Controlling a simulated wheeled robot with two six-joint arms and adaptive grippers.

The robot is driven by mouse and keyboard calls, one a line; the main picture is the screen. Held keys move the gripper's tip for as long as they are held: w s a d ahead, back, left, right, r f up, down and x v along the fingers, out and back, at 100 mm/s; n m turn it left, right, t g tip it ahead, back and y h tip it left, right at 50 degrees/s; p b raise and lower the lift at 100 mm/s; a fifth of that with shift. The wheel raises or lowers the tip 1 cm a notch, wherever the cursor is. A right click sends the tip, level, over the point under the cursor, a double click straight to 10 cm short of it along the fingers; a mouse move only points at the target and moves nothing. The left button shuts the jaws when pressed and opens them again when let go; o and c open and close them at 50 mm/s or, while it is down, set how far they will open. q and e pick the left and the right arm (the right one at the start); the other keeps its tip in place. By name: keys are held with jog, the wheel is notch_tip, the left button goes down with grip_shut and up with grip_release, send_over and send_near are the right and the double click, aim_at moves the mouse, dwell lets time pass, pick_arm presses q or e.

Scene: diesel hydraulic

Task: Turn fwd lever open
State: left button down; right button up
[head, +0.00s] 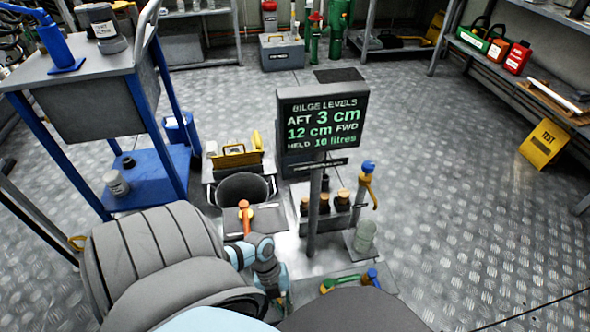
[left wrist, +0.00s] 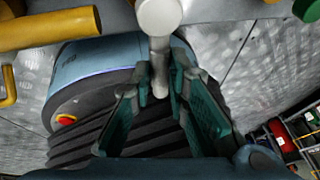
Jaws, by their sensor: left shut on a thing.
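In the left wrist view a pale grey lever (left wrist: 160,48) with a round end at the top runs down between the fingers of my left gripper (left wrist: 160,88). The fingers stand on both sides of its lower end and are shut on it. I take it to be the fwd lever; no label on it is readable. In the head view my left gripper (head: 282,298) is low in the middle, left of a green and yellow pipe (head: 343,282) with a blue end. The lever cannot be made out there. My right gripper is not in view.
A bilge level screen (head: 322,115) on a post reads AFT 3 cm, 12 cm FWD, held 10 litres. An orange-handled part (head: 245,213) stands near my left arm. A blue-framed cart (head: 75,70) is at left.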

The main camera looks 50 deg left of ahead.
pick_arm(q)
jog(key=shift+s+a, duration=0.1)
jog(key=shift+s, duration=0.1)
jog(key=c, duration=1.6)
grip_release()
jog(key=shift+o, duration=0.2)
jog(key=shift+w, duration=0.1)
jog(key=v, duration=1.2)
